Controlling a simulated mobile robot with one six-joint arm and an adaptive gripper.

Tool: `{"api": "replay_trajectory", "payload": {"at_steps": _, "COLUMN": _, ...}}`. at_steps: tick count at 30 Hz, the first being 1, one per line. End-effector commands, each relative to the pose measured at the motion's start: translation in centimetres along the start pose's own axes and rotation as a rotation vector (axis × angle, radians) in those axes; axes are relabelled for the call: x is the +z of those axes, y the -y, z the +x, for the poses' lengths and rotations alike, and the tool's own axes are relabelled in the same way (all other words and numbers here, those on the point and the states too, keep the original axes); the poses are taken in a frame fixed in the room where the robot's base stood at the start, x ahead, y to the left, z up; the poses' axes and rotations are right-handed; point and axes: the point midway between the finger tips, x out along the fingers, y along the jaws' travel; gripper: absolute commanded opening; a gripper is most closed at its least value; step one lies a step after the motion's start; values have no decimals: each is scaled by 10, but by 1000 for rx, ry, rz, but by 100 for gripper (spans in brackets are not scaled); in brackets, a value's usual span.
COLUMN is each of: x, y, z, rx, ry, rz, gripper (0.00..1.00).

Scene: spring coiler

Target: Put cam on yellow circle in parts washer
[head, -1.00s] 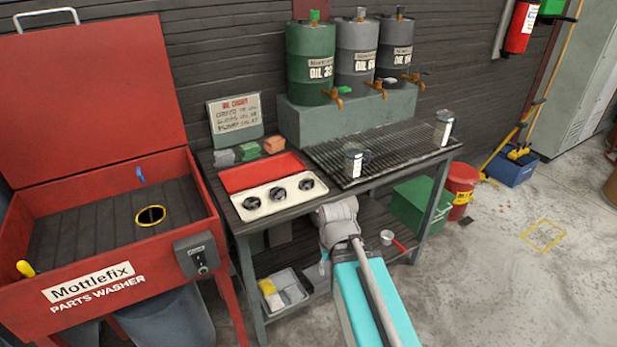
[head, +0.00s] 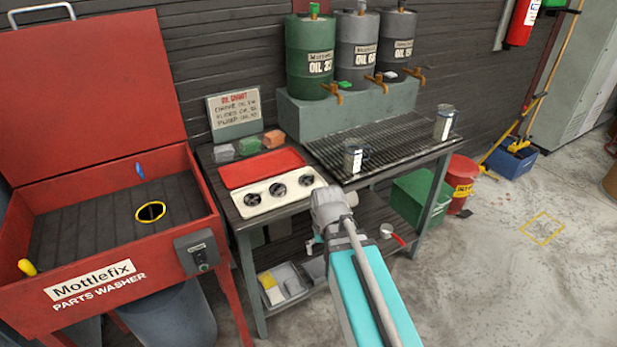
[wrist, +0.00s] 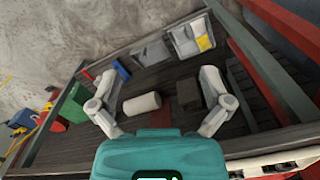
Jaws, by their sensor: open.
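The red parts washer (head: 110,275) stands at the left with its lid up. A yellow circle (head: 137,212) rings a dark round opening in its slatted deck. A case (head: 300,200) with a red lid and a pale front lies on the bench and holds three dark round parts (head: 279,189). I cannot tell for sure whether one of these is the cam. My gripper (wrist: 157,76) is open, with its two fingers wide apart and nothing between them, facing the bench's lower shelf.
The bench's grate (head: 390,140) carries two clear jars (head: 353,158). Oil drums (head: 310,55) stand behind. The lower shelf holds a grey bin (head: 285,287) and a pale roll (wrist: 142,104). A green box (head: 420,195) and red bucket (head: 460,175) are at the right.

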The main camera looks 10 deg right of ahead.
Motion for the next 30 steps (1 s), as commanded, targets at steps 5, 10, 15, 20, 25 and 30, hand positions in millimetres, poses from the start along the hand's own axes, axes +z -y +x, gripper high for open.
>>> {"api": "replay_trajectory", "payload": {"at_steps": 5, "x": -43, "y": 5, "z": -36, "rx": 0, "ry": 0, "rz": 160, "gripper": 100}}
{"api": "replay_trajectory", "payload": {"at_steps": 10, "x": -88, "y": 10, "z": -70, "rx": 0, "ry": 0, "rz": 362, "gripper": 100}}
{"api": "replay_trajectory", "payload": {"at_steps": 15, "x": -134, "y": 15, "z": -102, "rx": 0, "ry": 0, "rz": 570, "gripper": 100}}
{"api": "replay_trajectory", "payload": {"at_steps": 20, "x": -176, "y": 20, "z": -133, "rx": 0, "ry": -1, "rz": 766, "gripper": 100}}
{"api": "replay_trajectory", "payload": {"at_steps": 25, "x": -218, "y": 25, "z": -163, "rx": 0, "ry": -1, "rz": 963, "gripper": 100}}
{"api": "replay_trajectory", "payload": {"at_steps": 30, "x": -247, "y": 29, "z": -182, "rx": 0, "ry": -1, "rz": 1113, "gripper": 100}}
